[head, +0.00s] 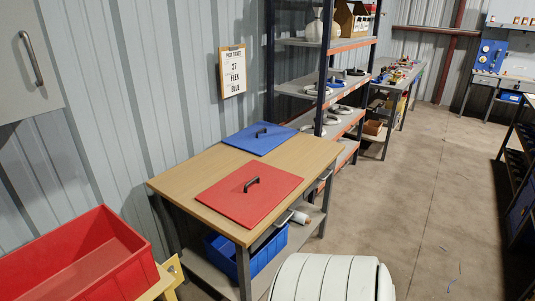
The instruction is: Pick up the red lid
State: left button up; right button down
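The red lid (238,207) lies flat near the front right of a wooden-topped table (178,184). It is a square sheet with a dark bar handle (251,184) standing up at its middle. A blue lid (258,139) with a similar dark handle lies behind it at the table's back edge, apart from it. Neither of my grippers shows in the head view.
An open red bin (80,262) stands at the lower left. A blue bin (268,252) is on the table's lower shelf. A metal shelf rack (325,65) stands behind the table. The floor (410,190) to the right is mostly clear.

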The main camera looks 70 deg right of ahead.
aim_at(246, 196)
jog(key=z, duration=2.15)
jog(key=i+l+u, duration=0.5)
jog(key=i, duration=0.15)
jog(key=i+j, duration=0.05)
jog(key=j, duration=0.05)
